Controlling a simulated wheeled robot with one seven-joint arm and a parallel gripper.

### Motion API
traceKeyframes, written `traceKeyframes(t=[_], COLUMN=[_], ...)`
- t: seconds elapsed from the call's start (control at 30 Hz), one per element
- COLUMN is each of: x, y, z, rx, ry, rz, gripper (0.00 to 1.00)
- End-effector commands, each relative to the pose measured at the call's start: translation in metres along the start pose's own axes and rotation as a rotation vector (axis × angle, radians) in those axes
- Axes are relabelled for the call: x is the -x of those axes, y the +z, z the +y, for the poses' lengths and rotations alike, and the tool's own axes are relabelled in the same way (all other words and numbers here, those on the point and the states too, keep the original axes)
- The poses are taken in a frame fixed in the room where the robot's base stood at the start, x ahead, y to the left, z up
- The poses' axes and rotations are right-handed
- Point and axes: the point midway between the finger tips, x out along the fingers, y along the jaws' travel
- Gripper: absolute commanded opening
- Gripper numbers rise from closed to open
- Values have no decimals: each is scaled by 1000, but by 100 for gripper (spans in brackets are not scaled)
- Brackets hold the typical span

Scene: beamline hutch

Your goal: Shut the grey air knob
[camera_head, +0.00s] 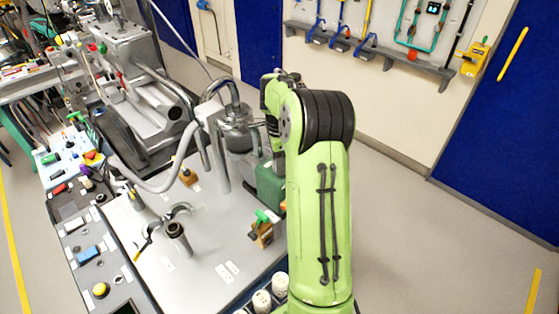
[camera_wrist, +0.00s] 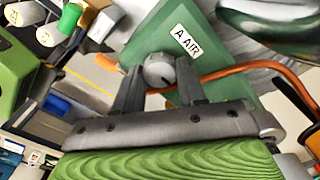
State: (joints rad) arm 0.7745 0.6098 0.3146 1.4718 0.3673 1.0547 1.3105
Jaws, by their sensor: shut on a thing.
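The grey air knob (camera_wrist: 158,70) is a round dial with a dark pointer mark, on a green panel (camera_wrist: 150,38) labelled "A AIR" in the wrist view. My gripper (camera_wrist: 160,76) has one finger on each side of the knob and is shut on it. In the head view, part of a green box (camera_head: 270,186) shows beside my arm. My arm hides the gripper and the knob there.
A copper-coloured pipe (camera_wrist: 222,73) runs close by the right finger. In the head view, a grey bench (camera_head: 195,240) carries a metal vessel (camera_head: 237,130) and a green-handled valve (camera_head: 262,230). Floor is open to the right.

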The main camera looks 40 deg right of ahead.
Motion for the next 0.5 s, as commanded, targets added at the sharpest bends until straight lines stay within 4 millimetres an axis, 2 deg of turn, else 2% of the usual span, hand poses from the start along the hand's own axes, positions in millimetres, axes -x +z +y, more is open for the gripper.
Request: traceKeyframes(t=[0.03, 0.17, 0.2, 0.5], x=[1, 1, 1, 5], y=[0, 0, 0, 0], z=[-1, 0, 0, -1], rx=[-1, -1, 0, 1], ry=[-4, -3, -2, -3], rz=[0, 0, 0, 0], gripper=[43, 63, 65, 65])
